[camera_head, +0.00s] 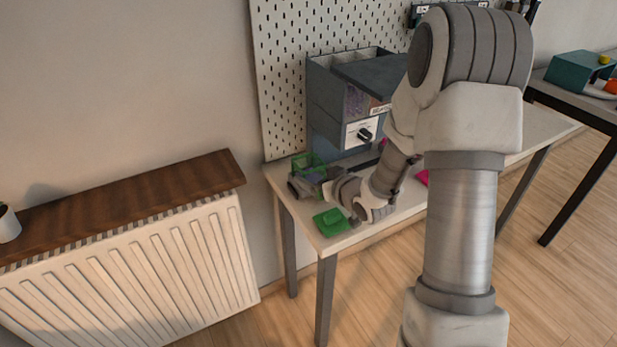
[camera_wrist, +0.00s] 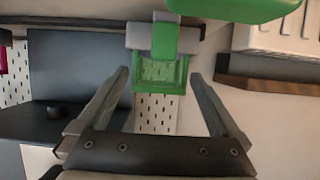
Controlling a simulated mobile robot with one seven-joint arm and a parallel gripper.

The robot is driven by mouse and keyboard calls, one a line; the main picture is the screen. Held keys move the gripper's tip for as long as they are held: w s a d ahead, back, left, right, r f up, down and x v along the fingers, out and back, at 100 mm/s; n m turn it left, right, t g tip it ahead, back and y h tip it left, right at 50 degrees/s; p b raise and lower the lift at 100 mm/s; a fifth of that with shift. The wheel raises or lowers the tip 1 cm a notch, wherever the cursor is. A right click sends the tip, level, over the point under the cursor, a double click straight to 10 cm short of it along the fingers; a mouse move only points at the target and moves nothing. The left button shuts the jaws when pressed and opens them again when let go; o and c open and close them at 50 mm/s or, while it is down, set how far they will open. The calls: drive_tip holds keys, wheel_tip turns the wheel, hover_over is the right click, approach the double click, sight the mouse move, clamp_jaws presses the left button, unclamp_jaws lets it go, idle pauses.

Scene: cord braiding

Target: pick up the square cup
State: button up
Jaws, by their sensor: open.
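A green see-through square cup (camera_head: 308,165) stands at the far left corner of the white table (camera_head: 385,223). In the wrist view a green, see-through square shape (camera_wrist: 162,75), which looks like this cup, shows between the fingertips, apart from them. My gripper (camera_wrist: 158,78) is open and empty, with one finger on each side of that shape in the picture. A solid green piece (camera_head: 332,221) lies near the table's front left corner; a large green shape at the top of the wrist view (camera_wrist: 235,8) looks like it. In the head view my arm hides part of the table.
A blue-grey drawer cabinet (camera_head: 328,110) stands at the table's back, before a white pegboard (camera_head: 285,60). A dark cylinder (camera_head: 296,189) lies by the cup. A pink item (camera_head: 422,177) is partly hidden by my arm. A radiator (camera_head: 130,260) stands left of the table.

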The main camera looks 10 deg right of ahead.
sight(299, 159)
drive_tip(key=x, duration=0.2)
drive_tip(key=shift+w+f, duration=0.15)
drive_tip(key=shift+w, duration=0.1)
drive_tip(key=c, duration=1.2)
drive_tip(key=shift+o, duration=0.2)
drive_tip(key=shift+r, duration=0.55)
drive_tip(key=r, duration=0.1)
drive_tip(key=a+r+p, duration=0.1)
drive_tip(key=shift+s+r, duration=0.2)
drive_tip(key=shift+r, duration=0.1)
drive_tip(key=s+a, duration=0.4)
drive_tip(key=a, duration=0.3)
drive_tip(key=s+a, duration=0.3)
drive_tip(key=a, duration=0.5)
drive_tip(key=shift+s, duration=0.4)
